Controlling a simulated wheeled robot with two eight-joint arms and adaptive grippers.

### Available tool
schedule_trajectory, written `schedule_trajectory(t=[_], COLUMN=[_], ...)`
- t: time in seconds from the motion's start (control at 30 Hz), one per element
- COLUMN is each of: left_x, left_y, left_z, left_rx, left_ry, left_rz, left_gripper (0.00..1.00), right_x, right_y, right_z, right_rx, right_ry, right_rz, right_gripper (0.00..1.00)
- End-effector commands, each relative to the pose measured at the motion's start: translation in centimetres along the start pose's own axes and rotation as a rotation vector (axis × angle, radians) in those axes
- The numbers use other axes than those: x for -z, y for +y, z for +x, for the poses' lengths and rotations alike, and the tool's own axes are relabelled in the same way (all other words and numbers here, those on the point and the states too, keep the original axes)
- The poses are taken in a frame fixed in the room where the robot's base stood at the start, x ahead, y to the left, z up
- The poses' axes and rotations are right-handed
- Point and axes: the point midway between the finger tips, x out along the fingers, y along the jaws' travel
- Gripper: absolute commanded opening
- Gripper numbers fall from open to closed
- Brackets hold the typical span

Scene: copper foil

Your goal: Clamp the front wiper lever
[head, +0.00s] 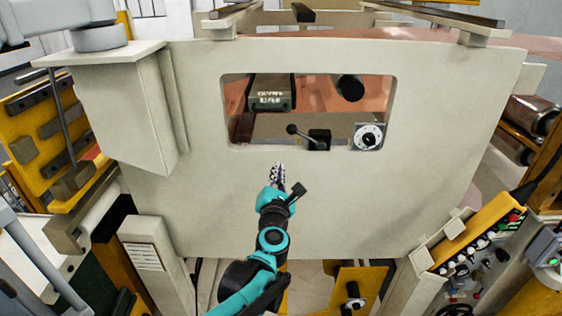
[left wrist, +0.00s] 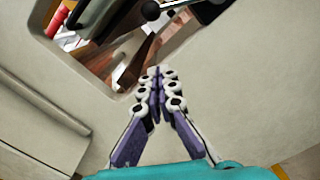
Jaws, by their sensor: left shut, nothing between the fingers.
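The front wiper lever (head: 305,137) is a dark rod with a black ball at its left end. It slants from a black block in the lower part of the panel's window. My left gripper (head: 278,172) is shut and empty, below the window and in front of the pale panel. Its tips are apart from the lever in the head view. In the left wrist view the closed fingers (left wrist: 158,88) point up toward the window edge. Dark rod-like parts and a ball show beyond them there; I cannot tell which is the lever. My right gripper is not in view.
The pale panel (head: 420,200) surrounds the window and its lower edge lies just above my gripper. A round dial (head: 369,136) sits right of the lever. A dark box (head: 270,92) is behind the opening. A yellow control box (head: 480,238) stands at lower right.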

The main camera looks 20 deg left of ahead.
Motion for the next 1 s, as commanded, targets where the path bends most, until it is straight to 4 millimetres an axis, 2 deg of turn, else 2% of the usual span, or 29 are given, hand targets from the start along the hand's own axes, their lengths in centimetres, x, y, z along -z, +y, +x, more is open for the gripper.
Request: schedule_trajectory(t=[0.4,0.5,0.6,0.77,1.0], left_x=[-0.1,-2.1,-3.1,-3.9,-3.9], left_y=[0.1,0.1,0.1,0.1,0.0], left_z=[8.7,8.8,9.1,9.3,9.3], left_rx=[-0.002,0.001,0.000,0.000,0.000], left_ry=[0.001,-0.001,0.000,0.000,0.000], left_rz=[0.001,0.001,0.001,0.001,0.001], left_gripper=[0.00,0.00,0.00,0.00,0.00], right_x=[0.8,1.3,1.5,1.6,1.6], right_y=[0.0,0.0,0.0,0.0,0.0], right_z=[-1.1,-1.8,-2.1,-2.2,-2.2], right_rx=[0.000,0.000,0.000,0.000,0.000], right_ry=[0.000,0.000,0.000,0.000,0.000], right_rz=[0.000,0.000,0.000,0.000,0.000], right_gripper=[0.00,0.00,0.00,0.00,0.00])
